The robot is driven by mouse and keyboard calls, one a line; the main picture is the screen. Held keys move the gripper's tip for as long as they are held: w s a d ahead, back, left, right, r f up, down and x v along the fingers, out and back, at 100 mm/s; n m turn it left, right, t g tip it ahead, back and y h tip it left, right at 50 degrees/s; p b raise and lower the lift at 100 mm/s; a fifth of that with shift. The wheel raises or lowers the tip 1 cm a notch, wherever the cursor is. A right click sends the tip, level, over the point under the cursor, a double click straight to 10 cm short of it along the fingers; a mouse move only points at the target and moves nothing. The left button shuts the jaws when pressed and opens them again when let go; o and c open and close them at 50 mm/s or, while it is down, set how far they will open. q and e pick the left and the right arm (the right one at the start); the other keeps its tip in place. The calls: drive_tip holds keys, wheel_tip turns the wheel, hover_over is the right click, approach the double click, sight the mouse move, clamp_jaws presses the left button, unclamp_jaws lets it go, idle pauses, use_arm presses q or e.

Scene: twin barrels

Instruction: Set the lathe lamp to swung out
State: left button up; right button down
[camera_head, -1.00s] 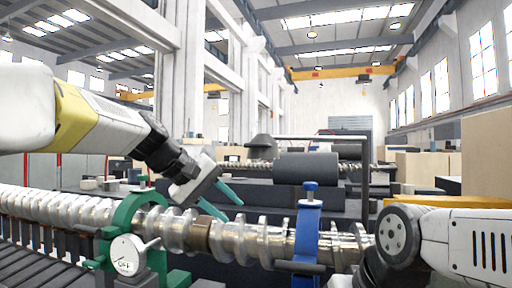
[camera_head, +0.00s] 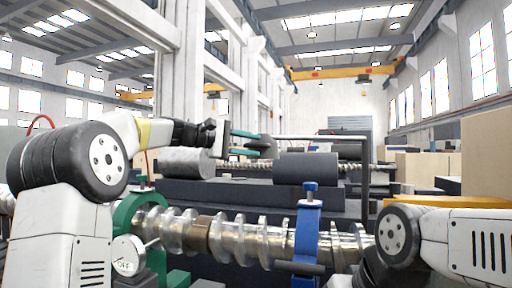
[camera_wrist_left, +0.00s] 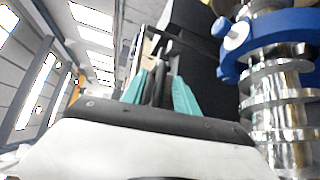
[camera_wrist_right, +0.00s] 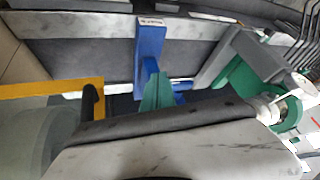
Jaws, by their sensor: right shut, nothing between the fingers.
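The lathe lamp appears to be the dark, cone-like head (camera_head: 267,147) behind the shaft in the head view. My left gripper (camera_head: 256,144) points right at its height, with two teal fingers apart; the fingertips overlap the lamp in the picture, and contact cannot be told. In the left wrist view, a dark upright shape (camera_wrist_left: 158,86) shows between the open left fingers (camera_wrist_left: 161,92); I cannot tell for sure that it is the lamp. My right gripper (camera_wrist_right: 156,92) is shut and empty in the right wrist view, in front of a blue part. The head view hides its fingers.
A bright screw shaft (camera_head: 255,240) crosses the front, held by a green ring (camera_head: 128,212) and a blue clamp (camera_head: 307,235). A dial (camera_head: 128,255) reads OFF.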

use_arm(q)
drive_tip(key=shift+x, duration=0.95)
clamp_jaws()
drive_tip(key=shift+f, duration=0.25)
idle(0.5)
